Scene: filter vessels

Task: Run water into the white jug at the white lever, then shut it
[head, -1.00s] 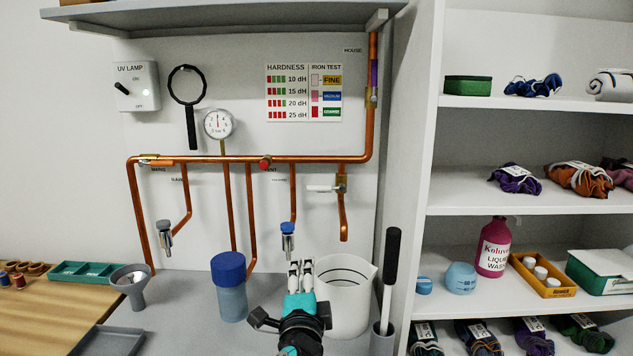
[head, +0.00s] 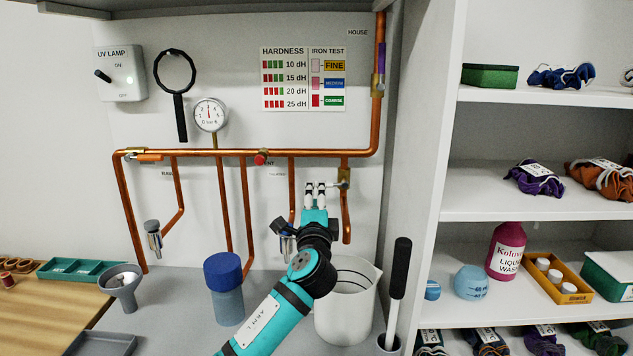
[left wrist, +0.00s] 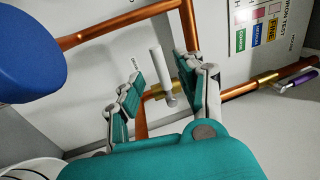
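The white jug (head: 345,312) stands on the grey counter below the copper outlet pipe (head: 346,222); my left arm covers part of its rim. No water stream shows. The white lever (left wrist: 157,65) sits on a brass valve (left wrist: 163,90) on the copper pipe; in the head view the valve (head: 343,180) shows, but my gripper hides most of the lever. My left gripper (head: 316,187) is raised at the lever. In the left wrist view its fingers (left wrist: 160,78) are apart, with the lever between them; contact is not visible. My right gripper is out of view.
A blue-capped bottle (head: 224,285) stands left of the jug. A black-handled tool (head: 399,270) stands in a holder to its right. Two other taps hang nearby, one at left (head: 153,237), one partly behind my arm. Shelves (head: 500,204) fill the right side.

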